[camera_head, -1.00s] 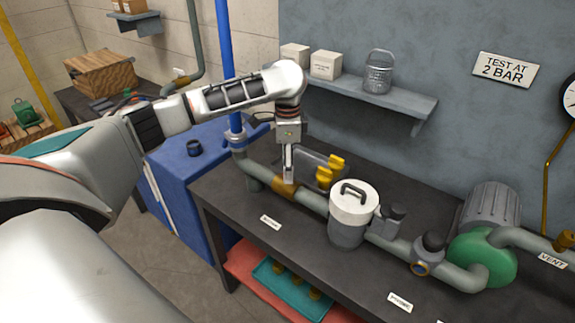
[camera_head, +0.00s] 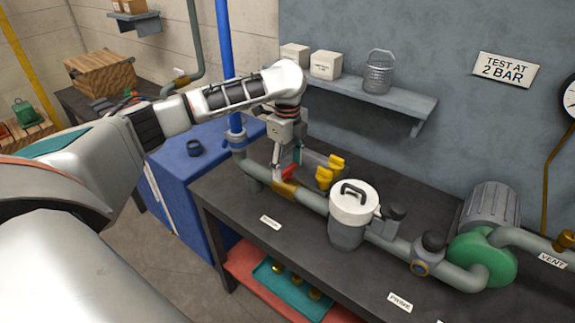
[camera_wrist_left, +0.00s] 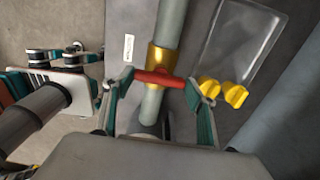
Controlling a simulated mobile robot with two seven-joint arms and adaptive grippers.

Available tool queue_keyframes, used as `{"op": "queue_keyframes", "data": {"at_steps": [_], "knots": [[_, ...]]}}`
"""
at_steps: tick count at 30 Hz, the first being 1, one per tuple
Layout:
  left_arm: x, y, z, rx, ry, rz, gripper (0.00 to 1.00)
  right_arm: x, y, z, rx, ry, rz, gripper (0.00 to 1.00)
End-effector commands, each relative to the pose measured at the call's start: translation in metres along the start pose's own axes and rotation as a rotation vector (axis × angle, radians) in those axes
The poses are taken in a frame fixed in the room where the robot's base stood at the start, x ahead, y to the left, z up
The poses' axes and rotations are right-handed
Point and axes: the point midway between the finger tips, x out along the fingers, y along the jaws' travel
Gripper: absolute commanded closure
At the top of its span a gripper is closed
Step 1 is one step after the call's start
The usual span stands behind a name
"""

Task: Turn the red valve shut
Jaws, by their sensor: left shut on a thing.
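The red valve handle (camera_head: 291,171) sits above a brass fitting (camera_head: 284,188) on the grey pipe. In the left wrist view, the red handle (camera_wrist_left: 158,78) is a short bar lying across the pipe, beside the brass fitting (camera_wrist_left: 163,57). My left gripper (camera_head: 284,170) points down at the valve. Its fingers (camera_wrist_left: 158,86) stand at the two ends of the bar and are shut on it. Part of the handle is hidden behind a finger in the head view. My right gripper does not show clearly in either view.
A green-faced pump (camera_head: 482,257) is farther right. A shelf (camera_head: 400,101) hangs on the wall behind.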

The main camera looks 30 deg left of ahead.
Motion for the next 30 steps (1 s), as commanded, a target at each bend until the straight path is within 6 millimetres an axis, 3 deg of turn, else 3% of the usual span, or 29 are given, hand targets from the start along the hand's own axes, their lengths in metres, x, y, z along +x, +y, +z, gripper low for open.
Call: {"op": "queue_keyframes", "data": {"at_steps": [16,17,18,30], "knots": [[-0.0006,-0.0003,0.0001,0.026,0.000,-0.001,0.65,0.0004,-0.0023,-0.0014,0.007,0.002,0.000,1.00],[-0.0006,-0.0002,0.0000,0.026,0.000,-0.001,0.38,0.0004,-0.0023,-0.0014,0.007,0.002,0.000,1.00],[-0.0006,-0.0003,0.0000,0.026,0.000,-0.001,0.28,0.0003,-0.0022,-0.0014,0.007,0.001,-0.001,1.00],[-0.0030,-0.0004,-0.0001,0.023,0.000,-0.001,0.26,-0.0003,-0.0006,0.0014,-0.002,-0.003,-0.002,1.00]]}}
